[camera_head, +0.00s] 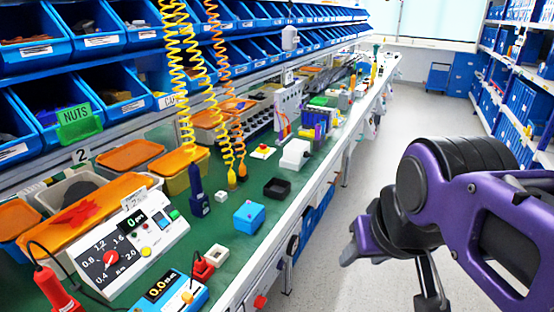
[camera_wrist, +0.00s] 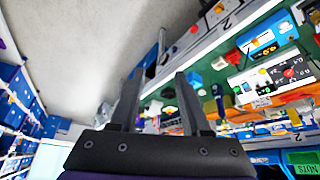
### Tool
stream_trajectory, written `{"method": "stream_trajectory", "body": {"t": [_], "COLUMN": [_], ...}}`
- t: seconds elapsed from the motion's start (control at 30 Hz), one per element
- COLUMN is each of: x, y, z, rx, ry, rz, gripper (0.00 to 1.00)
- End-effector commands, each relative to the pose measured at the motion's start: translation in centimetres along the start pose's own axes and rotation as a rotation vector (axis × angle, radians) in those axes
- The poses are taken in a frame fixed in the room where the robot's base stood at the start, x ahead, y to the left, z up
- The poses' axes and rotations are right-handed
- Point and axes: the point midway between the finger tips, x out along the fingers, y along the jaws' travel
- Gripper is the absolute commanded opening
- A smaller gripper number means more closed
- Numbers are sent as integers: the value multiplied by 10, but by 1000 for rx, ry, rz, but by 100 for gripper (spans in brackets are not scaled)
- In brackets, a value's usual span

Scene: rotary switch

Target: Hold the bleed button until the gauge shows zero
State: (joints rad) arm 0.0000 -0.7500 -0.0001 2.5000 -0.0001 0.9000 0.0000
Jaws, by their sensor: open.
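A white sloped control box (camera_head: 128,262) stands on the bench at the lower left, with a red dial (camera_head: 111,258) numbered around it, a small display, and small green and yellow buttons. A blue device (camera_head: 172,302) in front of it has a dark display (camera_head: 161,286) that seems to read 0.0 and an orange button (camera_head: 187,297). I cannot tell which button is the bleed button. Both also show in the wrist view, the control box (camera_wrist: 268,82) and the blue device (camera_wrist: 283,28). My gripper (camera_wrist: 158,78) is open and empty, over the aisle, apart from the bench.
Blue bins (camera_head: 40,47) line the back. The grey aisle floor (camera_head: 345,215) is free.

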Motion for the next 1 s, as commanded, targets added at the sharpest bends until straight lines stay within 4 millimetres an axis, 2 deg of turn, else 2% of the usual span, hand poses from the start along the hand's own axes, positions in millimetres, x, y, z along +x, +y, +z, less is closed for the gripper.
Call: {"method": "stream_trajectory", "body": {"t": [0.03, 0.23, 1.0], "x": [0, 0, 0], "y": [0, 0, 0], "z": [0, 0, 0], "rx": [0, 0, 0], "ry": [0, 0, 0], "rz": [0, 0, 0], "gripper": [37, 1, 0]}}
